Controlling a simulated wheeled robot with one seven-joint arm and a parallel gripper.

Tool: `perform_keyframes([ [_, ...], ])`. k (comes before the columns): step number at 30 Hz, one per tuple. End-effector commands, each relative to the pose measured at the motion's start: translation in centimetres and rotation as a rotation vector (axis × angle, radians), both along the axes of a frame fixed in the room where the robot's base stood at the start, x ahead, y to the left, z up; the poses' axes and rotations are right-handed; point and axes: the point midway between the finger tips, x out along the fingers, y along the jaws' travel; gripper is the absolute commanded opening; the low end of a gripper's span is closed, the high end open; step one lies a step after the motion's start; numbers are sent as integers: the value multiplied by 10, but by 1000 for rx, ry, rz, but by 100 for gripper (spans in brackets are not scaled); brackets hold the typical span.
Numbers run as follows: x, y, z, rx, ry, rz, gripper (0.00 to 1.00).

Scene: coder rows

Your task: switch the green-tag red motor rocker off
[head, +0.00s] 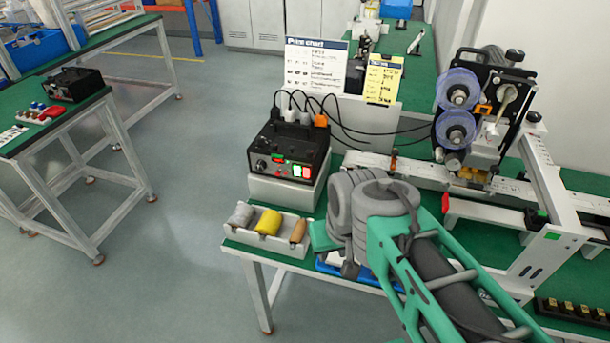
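A black control box (289,150) stands on a light grey block at the left end of the green-topped bench. A green patch (280,158) shows left of the rockers, but which rocker bears a green tag is too small to tell. The rocker positions cannot be read. My green-and-grey arm is folded in front of the bench, right of the box and apart from it. I cannot make out my gripper's fingers.
A tray (262,252) with grey, yellow and orange-brown rolls lies in front of the box. Cables run from the box's top to a printing machine (470,120) with blue reels. A chart (316,67) stands behind. Another black box (72,84) sits on the left table.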

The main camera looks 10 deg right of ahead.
Motion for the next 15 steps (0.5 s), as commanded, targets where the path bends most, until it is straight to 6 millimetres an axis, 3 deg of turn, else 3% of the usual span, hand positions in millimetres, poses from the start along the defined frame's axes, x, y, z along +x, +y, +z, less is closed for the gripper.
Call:
perform_keyframes([
  [10,0,0,0,0,0,0,0],
  [15,0,0,0,0,0,0,0],
])
